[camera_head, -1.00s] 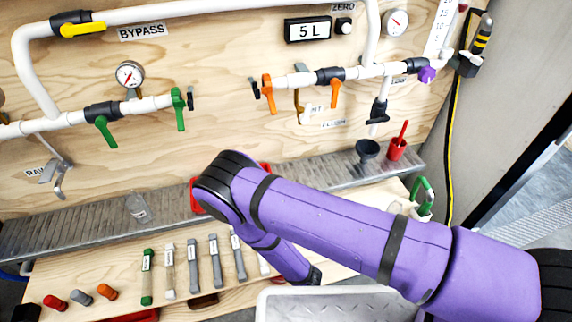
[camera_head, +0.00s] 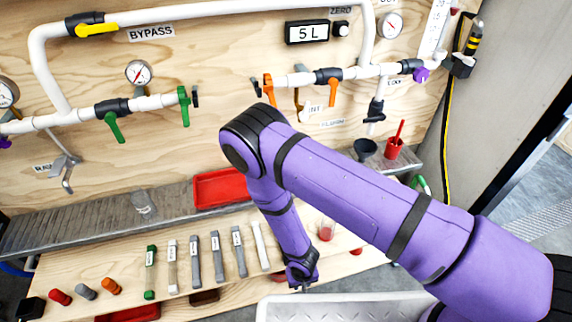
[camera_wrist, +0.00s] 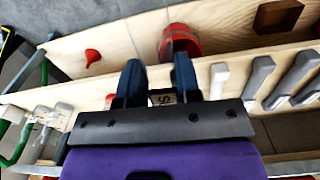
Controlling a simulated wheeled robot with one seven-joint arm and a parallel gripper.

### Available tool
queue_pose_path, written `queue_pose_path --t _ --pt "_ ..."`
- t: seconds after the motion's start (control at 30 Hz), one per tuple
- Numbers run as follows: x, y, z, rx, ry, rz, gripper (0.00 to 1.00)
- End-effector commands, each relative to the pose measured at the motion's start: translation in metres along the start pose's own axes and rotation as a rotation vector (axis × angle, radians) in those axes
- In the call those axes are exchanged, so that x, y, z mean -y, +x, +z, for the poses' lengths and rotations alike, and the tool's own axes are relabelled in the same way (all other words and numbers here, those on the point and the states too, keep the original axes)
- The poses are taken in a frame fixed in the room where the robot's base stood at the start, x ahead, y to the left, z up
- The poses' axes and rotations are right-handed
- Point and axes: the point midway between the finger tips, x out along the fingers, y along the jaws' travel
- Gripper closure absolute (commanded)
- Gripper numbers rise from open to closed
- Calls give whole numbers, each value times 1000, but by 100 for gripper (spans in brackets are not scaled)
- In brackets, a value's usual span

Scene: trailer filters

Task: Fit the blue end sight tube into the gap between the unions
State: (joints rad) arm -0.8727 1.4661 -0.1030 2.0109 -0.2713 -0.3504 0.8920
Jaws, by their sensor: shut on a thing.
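My gripper (camera_wrist: 160,85) is shut on a piece with a small label (camera_wrist: 163,99) between its two dark blue fingers. Most of that piece is hidden, and no blue end can be made out on it. In the head view my gripper (camera_head: 302,282) is low over the front bench, right of the row of tubes. The gap on the pipe wall lies between the left union (camera_head: 195,97), beside a green-handled valve, and the right union (camera_head: 255,87), beside an orange-handled valve. The gap is empty.
Several tubes, including a green-ended one (camera_head: 150,272), lie on the bench (camera_head: 75,268). A red tray (camera_head: 220,188) and a clear jar (camera_head: 144,204) rest on the metal shelf (camera_head: 60,228). A red-based clear cup (camera_head: 327,229) stands near my arm. A pale bin (camera_head: 420,304) is in front.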

Motion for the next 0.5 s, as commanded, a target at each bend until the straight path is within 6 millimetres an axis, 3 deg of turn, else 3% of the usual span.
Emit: queue_pose_path --t 0.27,0.5 --pt "-31 -61 -74 -8 66 2 99" --pt "-82 -123 -130 -6 115 5 99"
